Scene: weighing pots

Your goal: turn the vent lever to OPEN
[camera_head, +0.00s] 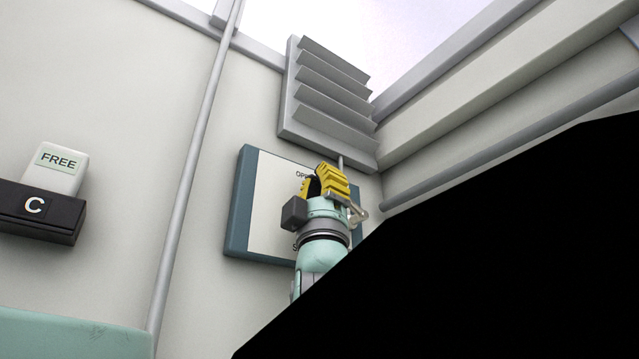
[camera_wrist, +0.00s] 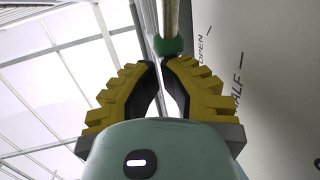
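The vent panel (camera_head: 270,205) is a white plate with a blue-grey edge on the wall. My gripper (camera_head: 325,178), with yellow ribbed fingers, is in front of it and hides much of its face. Part of an OPEN label shows left of the fingers. In the wrist view, a brass-coloured rod with a green end piece (camera_wrist: 168,46) is at my fingertips (camera_wrist: 162,64). The fingertips are close together; I cannot tell whether they grip it. OPEN (camera_wrist: 204,46) and HALF (camera_wrist: 238,82) marks are to its right. The lever's setting is unclear.
A grey louvred vent (camera_head: 330,95) is above the panel, with a thin rod (camera_head: 340,162) below it. A vertical pipe (camera_head: 190,170) runs left of the panel. A block marked FREE (camera_head: 56,170) sits on a black C holder (camera_head: 38,212) at the far left.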

